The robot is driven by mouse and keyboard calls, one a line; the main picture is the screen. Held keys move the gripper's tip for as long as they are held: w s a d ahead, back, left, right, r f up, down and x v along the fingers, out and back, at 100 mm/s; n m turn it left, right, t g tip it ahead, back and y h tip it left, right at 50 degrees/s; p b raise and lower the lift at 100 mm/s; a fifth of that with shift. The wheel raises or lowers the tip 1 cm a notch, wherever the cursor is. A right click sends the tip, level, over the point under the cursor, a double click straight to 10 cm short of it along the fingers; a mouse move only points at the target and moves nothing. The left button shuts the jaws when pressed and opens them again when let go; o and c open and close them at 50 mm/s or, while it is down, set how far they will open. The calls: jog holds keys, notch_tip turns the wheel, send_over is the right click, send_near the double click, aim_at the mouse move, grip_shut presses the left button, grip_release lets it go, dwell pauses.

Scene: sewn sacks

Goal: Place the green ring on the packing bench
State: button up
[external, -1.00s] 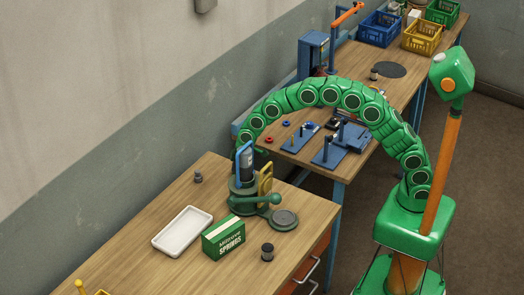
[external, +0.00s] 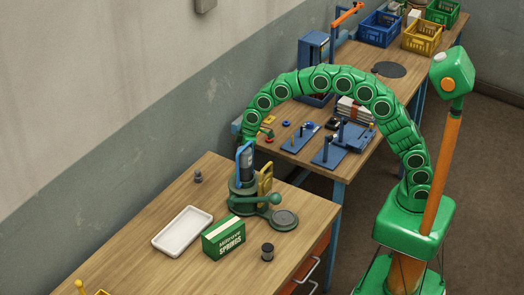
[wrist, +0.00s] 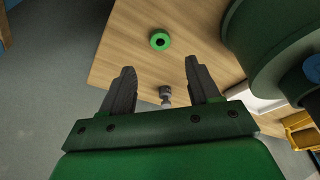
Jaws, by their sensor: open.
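The green ring (wrist: 159,41) lies flat on a wooden bench top (wrist: 205,20) in the wrist view. I cannot make it out in the external view. My gripper (wrist: 160,66) is open and empty, with its two dark fingers apart and the ring just beyond the fingertips in the picture. In the external view the end of my arm goes down behind the press (external: 243,190) on the near bench (external: 150,225), and the gripper is hidden there. A second wooden bench (external: 300,160) stands farther back.
The large green press body (wrist: 275,45) is close on the right in the wrist view. A small grey part (wrist: 165,92) shows between the fingers. The near bench also holds a white tray (external: 182,231) and a springs box (external: 223,237). Blue fixtures (external: 342,142) stand on the far bench.

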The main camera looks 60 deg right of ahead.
jog(key=s+d+r+m, duration=0.2)
jog(key=s+d+r, duration=0.6)
jog(key=s, duration=0.3)
jog(key=s+d+m+g, duration=0.1)
jog(key=s+d, duration=0.5)
jog(key=s, duration=0.7)
jog(key=s+d+r+m+g+h, duration=0.1)
jog(key=s+d+m, duration=0.2)
jog(key=s, duration=1)
jog(key=s+d+m+g+h, duration=0.1)
jog(key=s+d+m+g, duration=0.1)
jog(key=s+d, duration=0.7)
jog(key=s+m, duration=0.1)
jog(key=s, duration=0.3)
jog(key=shift+s+d+r, duration=0.2)
jog(key=shift+s+d, duration=0.05)
